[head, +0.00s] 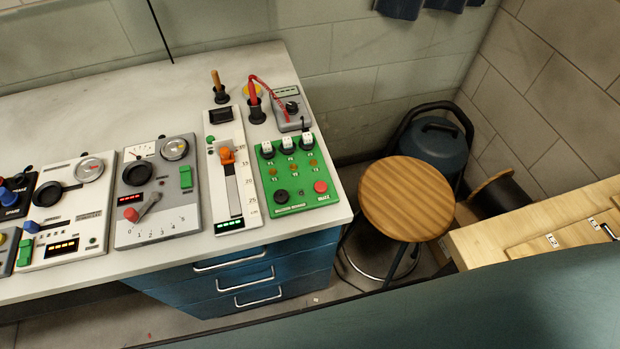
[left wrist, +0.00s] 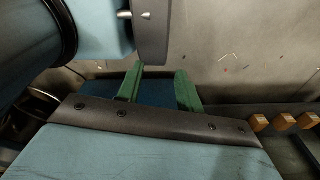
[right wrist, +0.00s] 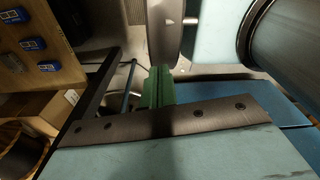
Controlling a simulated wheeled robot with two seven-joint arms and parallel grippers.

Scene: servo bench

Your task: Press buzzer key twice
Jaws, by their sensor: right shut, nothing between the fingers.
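The buzzer key is a round red button (head: 320,187) at the lower right corner of a green panel (head: 296,178) on the bench. The label beneath it appears to read BUZZ. A black knob (head: 281,196) sits to its left, and white switches and small amber lamps are above. Neither gripper shows in the head view. In the left wrist view my left gripper (left wrist: 160,90) has its green fingers apart, with nothing between them. In the right wrist view my right gripper (right wrist: 155,87) has its green fingers together and empty. The red button shows in neither wrist view.
A slider panel (head: 226,170) stands left of the green panel, and a meter with a red lead (head: 291,107) stands behind it. A wooden stool (head: 405,198) is right of the bench. Blue drawers (head: 240,285) are below. A wooden worktop (head: 540,232) is at right.

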